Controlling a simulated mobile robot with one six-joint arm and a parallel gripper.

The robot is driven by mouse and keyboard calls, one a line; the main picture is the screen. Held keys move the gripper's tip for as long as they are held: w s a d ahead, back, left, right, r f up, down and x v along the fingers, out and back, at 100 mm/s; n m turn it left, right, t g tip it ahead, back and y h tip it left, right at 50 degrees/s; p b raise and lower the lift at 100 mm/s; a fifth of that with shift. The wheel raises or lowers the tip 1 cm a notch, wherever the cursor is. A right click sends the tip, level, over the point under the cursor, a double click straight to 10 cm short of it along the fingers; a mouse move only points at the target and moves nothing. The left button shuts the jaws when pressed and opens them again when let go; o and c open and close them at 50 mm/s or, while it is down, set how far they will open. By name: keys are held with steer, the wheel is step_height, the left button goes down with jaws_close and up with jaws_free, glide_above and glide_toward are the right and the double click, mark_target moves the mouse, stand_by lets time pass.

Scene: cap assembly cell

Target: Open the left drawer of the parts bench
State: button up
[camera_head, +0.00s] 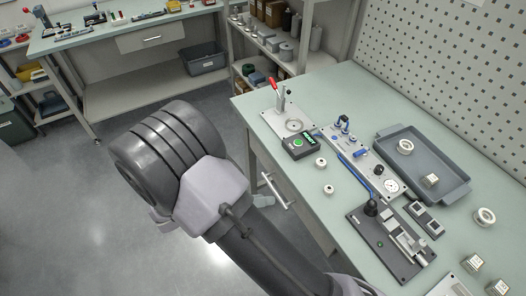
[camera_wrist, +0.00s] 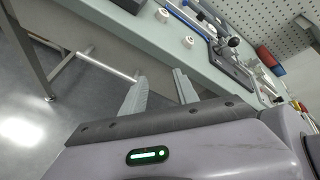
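The drawer (camera_head: 285,180) is under the front edge of the parts bench (camera_head: 335,195), its front seemingly flush and closed. Its pale bar handle (camera_head: 277,191) shows in the head view, and in the wrist view the handle (camera_wrist: 105,67) runs slantwise at left. My gripper (camera_wrist: 160,75) is open and empty. The handle's near end appears close to the tip of my left-hand finger; I cannot tell whether they touch. The bar is not between the fingers. In the head view my wrist hides most of the gripper, with a pale tip showing near the handle.
On the bench top stand a red-levered press (camera_head: 281,100), a green-button box (camera_head: 299,145), small white rings, a grey tray (camera_head: 425,165) and a black-based fixture (camera_head: 385,240). Open floor (camera_head: 75,215) lies left. Another bench (camera_head: 125,40) and a shelf stand behind.

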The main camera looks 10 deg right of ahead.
steer(key=a+f+n+t, duration=0.6)
steer(key=f+n+t, duration=0.1)
steer(key=f+n, duration=0.55)
steer(key=b, duration=0.5)
glide_toward(274, 189)
steer(key=shift+n+t+y, duration=0.3)
steer(key=shift+n+t, duration=0.1)
steer(key=shift+n, duration=0.05)
steer(key=x, duration=1)
steer(key=shift+s+d+f, duration=0.2)
steer(key=shift+s+f, duration=0.1)
steer(key=shift+f, duration=0.15)
jaws_close()
